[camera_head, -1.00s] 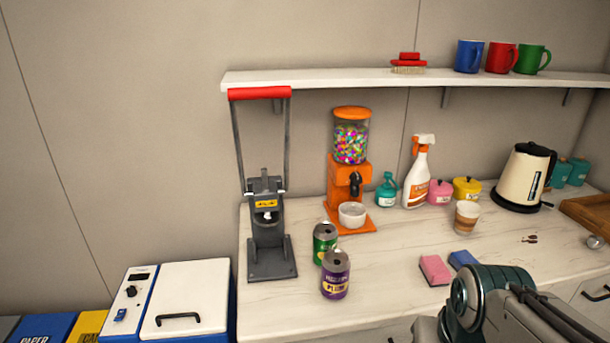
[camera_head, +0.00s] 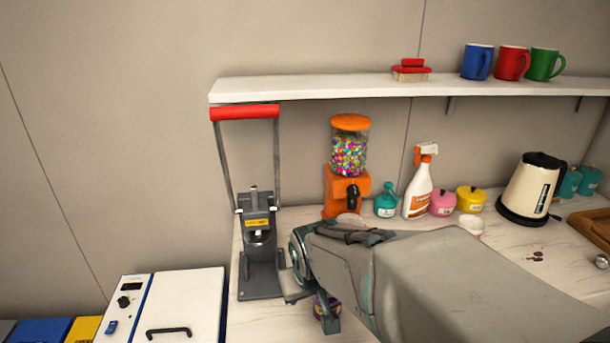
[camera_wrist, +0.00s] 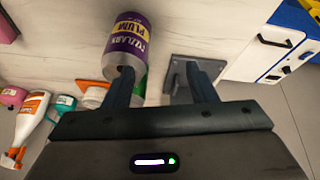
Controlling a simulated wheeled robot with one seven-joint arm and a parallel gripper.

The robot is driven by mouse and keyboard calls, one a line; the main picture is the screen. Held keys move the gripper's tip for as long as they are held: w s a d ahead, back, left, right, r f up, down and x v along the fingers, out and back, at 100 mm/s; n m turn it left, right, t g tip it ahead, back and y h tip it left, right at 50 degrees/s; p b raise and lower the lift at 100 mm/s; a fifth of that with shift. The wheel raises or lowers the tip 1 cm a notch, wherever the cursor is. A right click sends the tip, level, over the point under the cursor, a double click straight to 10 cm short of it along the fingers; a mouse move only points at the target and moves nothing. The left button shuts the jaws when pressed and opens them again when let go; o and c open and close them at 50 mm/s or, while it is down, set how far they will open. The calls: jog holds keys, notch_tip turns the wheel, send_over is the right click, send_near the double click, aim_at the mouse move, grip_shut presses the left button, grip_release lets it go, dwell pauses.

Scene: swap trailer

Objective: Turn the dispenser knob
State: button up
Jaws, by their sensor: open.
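The candy dispenser (camera_head: 339,186) stands on the counter, with an orange lid and base and a clear jar of colorful candies. Its black knob (camera_head: 352,198) is on the front of the base. Only a small orange part of the dispenser shows in the wrist view (camera_wrist: 92,97). My gripper (camera_head: 314,305) is open, low over the counter in front of the dispenser and well below the knob. In the wrist view, the fingers (camera_wrist: 160,88) are apart with nothing held between them. My arm hides most of the bowl under the dispenser.
A purple plum can (camera_wrist: 130,45) is close by my left finger; I cannot tell whether they touch. A grey press with a red handle (camera_head: 245,112) stands left of the dispenser. A spray bottle (camera_head: 418,192) and teal bottle (camera_head: 386,200) stand right of it. A shelf (camera_head: 330,91) runs above.

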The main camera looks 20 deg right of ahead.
jog(key=shift+t+h, duration=0.4)
jog(key=shift+t, duration=0.3)
jog(key=w+d+r+p, duration=0.1)
jog(key=w+d+p, duration=0.1)
jog(key=w+d, duration=0.1)
jog(key=w+d+r+p, duration=0.1)
jog(key=w+p, duration=0.1)
jog(key=shift+w+d+r, duration=0.15)
jog(key=shift+d+r, duration=0.2)
jog(key=shift+d, duration=0.05)
jog(key=w+d+f+t+p, duration=0.1)
jog(key=w+d+f+t, duration=0.2)
jog(key=w+d+t, duration=0.4)
jog(key=m+t+h+b, duration=0.1)
jog(key=m+t+h, duration=0.1)
jog(key=t, duration=0.2)
send_near(355, 194)
jog(key=p+x, duration=0.3)
jog(key=x, duration=0.4)
jog(key=shift+w+d, duration=0.2)
jog(key=shift+w, duration=0.5)
jog(key=shift+c, duration=0.2)
jog(key=c, duration=0.9)
